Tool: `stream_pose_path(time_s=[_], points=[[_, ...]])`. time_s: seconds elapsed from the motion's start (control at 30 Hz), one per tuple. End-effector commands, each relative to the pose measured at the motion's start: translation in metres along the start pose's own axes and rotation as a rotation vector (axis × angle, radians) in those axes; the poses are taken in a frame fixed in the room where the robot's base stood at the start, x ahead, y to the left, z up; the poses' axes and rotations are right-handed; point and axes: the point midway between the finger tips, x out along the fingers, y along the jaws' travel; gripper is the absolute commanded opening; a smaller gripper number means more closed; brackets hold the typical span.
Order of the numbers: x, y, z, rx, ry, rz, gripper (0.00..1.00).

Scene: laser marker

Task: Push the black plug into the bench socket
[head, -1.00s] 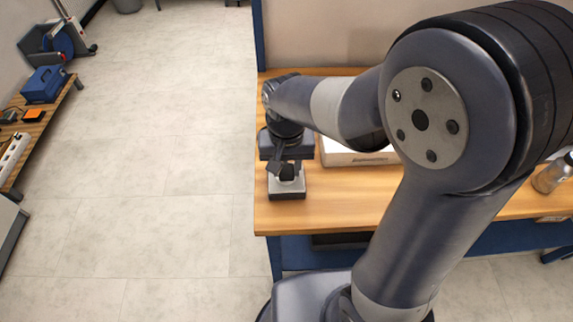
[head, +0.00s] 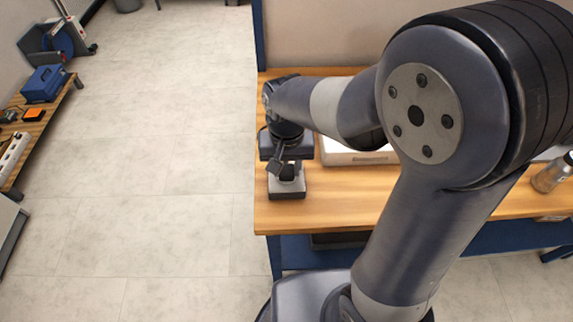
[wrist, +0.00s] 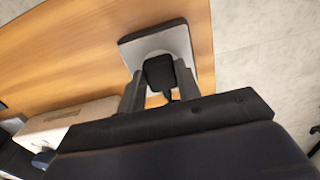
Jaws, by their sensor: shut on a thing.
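The bench socket (head: 287,191) is a small box with a light grey face and dark sides, on the left end of the wooden bench. It also shows in the wrist view (wrist: 184,45). The black plug (wrist: 159,73) is between the fingers of my gripper (wrist: 160,84), which is shut on it. The plug is over the socket's round recess (wrist: 153,56), part of which shows past it. Whether the pins are in the socket is hidden by the plug. In the head view my gripper (head: 286,170) is right at the socket, and the plug is hard to make out.
A white box (head: 355,156) stands on the wooden bench (head: 340,205) to the right of the socket. A bottle (head: 553,174) stands further right. Open floor (head: 160,180) lies left of the bench. A low shelf with a blue toolbox (head: 44,84) is at the far left.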

Motion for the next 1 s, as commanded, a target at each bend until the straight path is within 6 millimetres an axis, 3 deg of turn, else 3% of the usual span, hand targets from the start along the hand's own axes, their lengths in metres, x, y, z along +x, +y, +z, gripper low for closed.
stream_pose_path(time_s=[0.1, 0.13, 0.4, 0.57, 0.83, 1.0], points=[[-0.0002, 0.0, -0.0001, 0.0, 0.0, 0.0, 0.12], [-0.0002, 0.0, -0.0001, 0.0, 0.0, 0.0, 0.34], [-0.0002, 0.0, -0.0001, 0.0, 0.0, 0.0, 0.57], [-0.0002, 0.0, -0.0001, 0.0, 0.0, 0.0, 0.57], [-0.0001, 0.0, 0.0, 0.0, 0.0, 0.0, 0.79], [-0.0001, 0.0, 0.0, 0.0, 0.0, 0.0, 0.79]])
